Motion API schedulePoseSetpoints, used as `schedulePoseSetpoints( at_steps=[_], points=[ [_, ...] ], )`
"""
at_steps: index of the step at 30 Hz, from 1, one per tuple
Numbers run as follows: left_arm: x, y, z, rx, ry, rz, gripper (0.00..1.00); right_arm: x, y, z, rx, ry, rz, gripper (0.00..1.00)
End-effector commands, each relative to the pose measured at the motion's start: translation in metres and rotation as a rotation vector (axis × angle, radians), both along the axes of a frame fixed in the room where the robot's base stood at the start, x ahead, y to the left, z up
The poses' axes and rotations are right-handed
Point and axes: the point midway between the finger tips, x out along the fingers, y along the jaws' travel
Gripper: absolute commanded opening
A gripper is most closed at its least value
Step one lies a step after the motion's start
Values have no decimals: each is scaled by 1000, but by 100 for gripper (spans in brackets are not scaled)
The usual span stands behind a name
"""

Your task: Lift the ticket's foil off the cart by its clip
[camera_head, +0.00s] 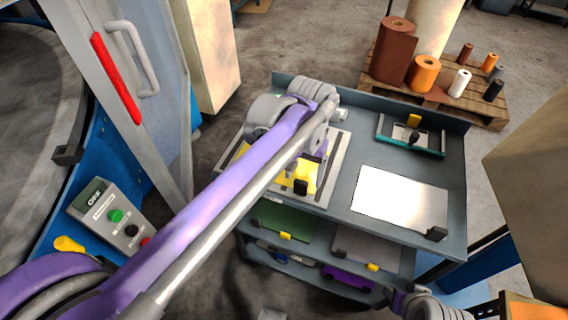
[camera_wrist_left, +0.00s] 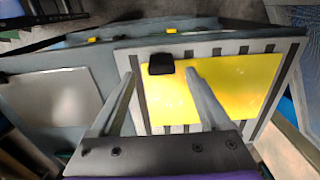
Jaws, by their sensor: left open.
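A yellow foil (camera_head: 273,176) lies on a pale striped board at the left of the cart's top (camera_head: 350,150), partly hidden by my left arm in the head view. A black clip (camera_head: 300,187) sits on its near edge. In the left wrist view, the yellow foil (camera_wrist_left: 235,85) and black clip (camera_wrist_left: 161,64) show clearly. My left gripper (camera_wrist_left: 160,72) is open and empty, its fingertips appearing on either side of the clip; I cannot tell its height above. A silver-white foil (camera_head: 398,197) with its own black clip (camera_head: 436,234) lies to the right. No ticket is readable.
Lower shelves hold green (camera_head: 285,218), grey (camera_head: 360,248) and purple (camera_head: 350,276) pieces. A pallet with rolls (camera_head: 423,74) stands behind; a control box (camera_head: 112,215) is at left.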

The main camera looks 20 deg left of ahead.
Motion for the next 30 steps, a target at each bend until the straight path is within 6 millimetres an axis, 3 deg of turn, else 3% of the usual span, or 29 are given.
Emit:
schedulePoseSetpoints(
  at_steps=[6,15,28,30],
  points=[
    [1,3,-30,0,0,0,80,0,0,-6,0,2,0,50],
    [1,3,-34,0,0,0,78,0,0,-6,0,2,0,50],
    [1,3,-33,0,0,0,1,0,0,-6,0,2,0,50],
    [1,3,-33,0,0,0,0,0,0,-6,0,2,0,50]
  ],
)
